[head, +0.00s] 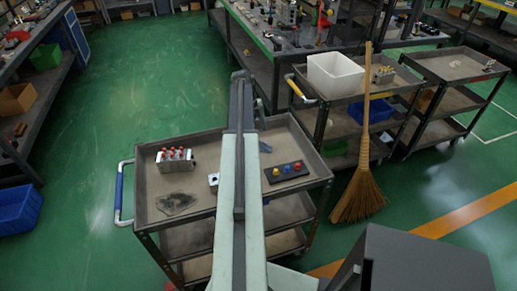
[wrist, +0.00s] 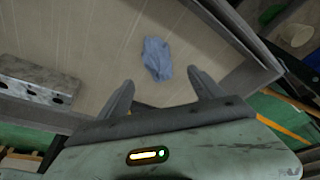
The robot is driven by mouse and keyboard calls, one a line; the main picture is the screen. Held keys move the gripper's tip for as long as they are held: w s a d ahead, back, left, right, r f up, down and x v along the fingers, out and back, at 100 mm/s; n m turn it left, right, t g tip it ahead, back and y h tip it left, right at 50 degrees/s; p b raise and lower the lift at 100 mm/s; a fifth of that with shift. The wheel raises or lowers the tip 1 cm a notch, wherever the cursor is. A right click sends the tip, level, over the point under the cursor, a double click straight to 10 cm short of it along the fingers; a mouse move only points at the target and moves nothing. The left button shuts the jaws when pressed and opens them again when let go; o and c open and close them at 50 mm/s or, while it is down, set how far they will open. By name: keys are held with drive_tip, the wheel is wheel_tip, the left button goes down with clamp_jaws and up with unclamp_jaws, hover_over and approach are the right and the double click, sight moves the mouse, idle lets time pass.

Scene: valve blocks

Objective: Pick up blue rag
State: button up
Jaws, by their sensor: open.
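The blue rag (wrist: 157,58) lies crumpled on the tan bottom of a tray in the wrist view, ahead of my gripper and roughly between the lines of its fingers. My gripper (wrist: 161,77) is open, with both dark fingers spread and nothing between them. The rag is apart from the fingers. In the head view, a small blue-grey patch (head: 265,147) on the near cart, just right of my arm, looks like the rag, partly hidden. The gripper's fingers cannot be made out in the head view.
The near cart (head: 143,193) has raised edges. It carries a metal block with red valves (head: 175,159), a dark crumpled cloth (head: 177,203) and a black block with coloured knobs (head: 286,171). In the wrist view, a metal block with holes (wrist: 38,88) lies left. A broom (head: 361,190) stands right.

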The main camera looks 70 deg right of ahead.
sight(260, 141)
drive_tip(key=b+x, duration=0.1)
drive_tip(key=x, duration=0.1)
drive_tip(key=b+x, duration=0.2)
drive_tip(key=w+b+x, duration=0.1)
drive_tip(key=b+x, duration=0.1)
drive_tip(key=shift+a+f, duration=0.1)
drive_tip(key=shift+f, duration=0.05)
drive_tip(key=shift+r, duration=0.2)
drive_tip(key=c, duration=1.6)
drive_tip(key=shift+o, duration=0.2)
wheel_tip(260, 141, up, 10)
drive_tip(key=p, duration=1)
drive_tip(key=shift+s+r, duration=0.1)
drive_tip(key=shift+r, duration=0.05)
drive_tip(key=o, duration=0.5)
drive_tip(key=shift+c, duration=1.1)
